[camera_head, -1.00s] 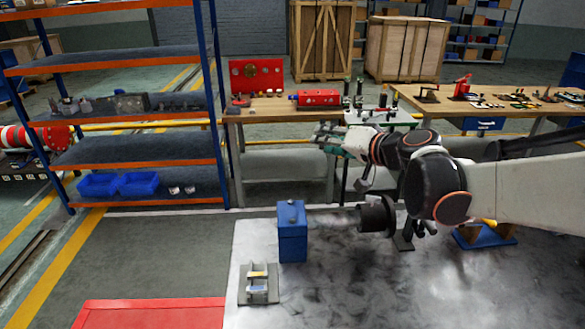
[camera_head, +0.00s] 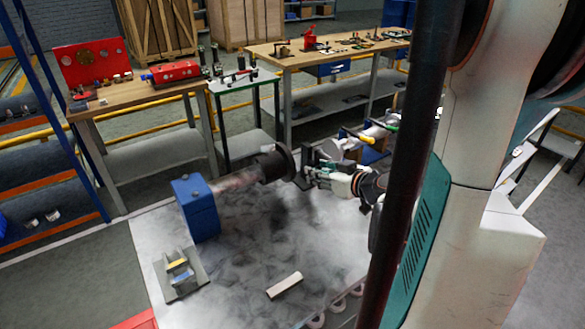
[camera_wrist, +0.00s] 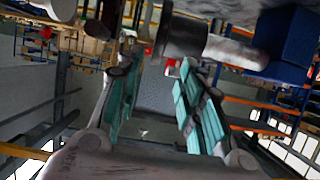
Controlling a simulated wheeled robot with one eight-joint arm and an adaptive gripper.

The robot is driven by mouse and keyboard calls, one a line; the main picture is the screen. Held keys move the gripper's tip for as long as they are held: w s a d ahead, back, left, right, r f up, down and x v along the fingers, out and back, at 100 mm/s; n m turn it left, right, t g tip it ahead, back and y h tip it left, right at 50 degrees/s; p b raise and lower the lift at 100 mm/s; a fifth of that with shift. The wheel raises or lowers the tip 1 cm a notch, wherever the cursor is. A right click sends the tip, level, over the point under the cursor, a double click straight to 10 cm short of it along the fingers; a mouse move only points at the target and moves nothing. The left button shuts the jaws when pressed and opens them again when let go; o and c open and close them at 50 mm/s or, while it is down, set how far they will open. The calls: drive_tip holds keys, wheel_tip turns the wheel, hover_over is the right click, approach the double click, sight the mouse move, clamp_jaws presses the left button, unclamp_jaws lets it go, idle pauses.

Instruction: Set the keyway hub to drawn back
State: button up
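The keyway hub appears to be the dark, flanged cylinder (camera_head: 272,163) on a grey shaft (camera_head: 235,179), which runs left into a blue block (camera_head: 199,208). The hub stands clear of the block, with bare shaft between them. My gripper (camera_head: 305,167) is just right of the hub's flange in the head view; I cannot tell if they touch. In the wrist view my gripper (camera_wrist: 155,70) has its teal-padded fingers spread with nothing between them. The dark hub (camera_wrist: 182,38) is beyond the fingertips, at the top, with the blue block (camera_wrist: 288,38) at upper right.
A grey stand with a yellow part (camera_head: 178,272) and a pale bar (camera_head: 285,285) are on the grey plate (camera_head: 235,290). Right of my gripper is another shaft assembly (camera_head: 368,138) on a blue base. Workbenches (camera_head: 150,98) stand behind. My own column blocks much of the right side.

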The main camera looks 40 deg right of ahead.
sight(293, 165)
drive_tip(key=b+x, duration=0.3)
drive_tip(key=x, duration=1)
drive_tip(key=shift+r, duration=0.1)
clamp_jaws()
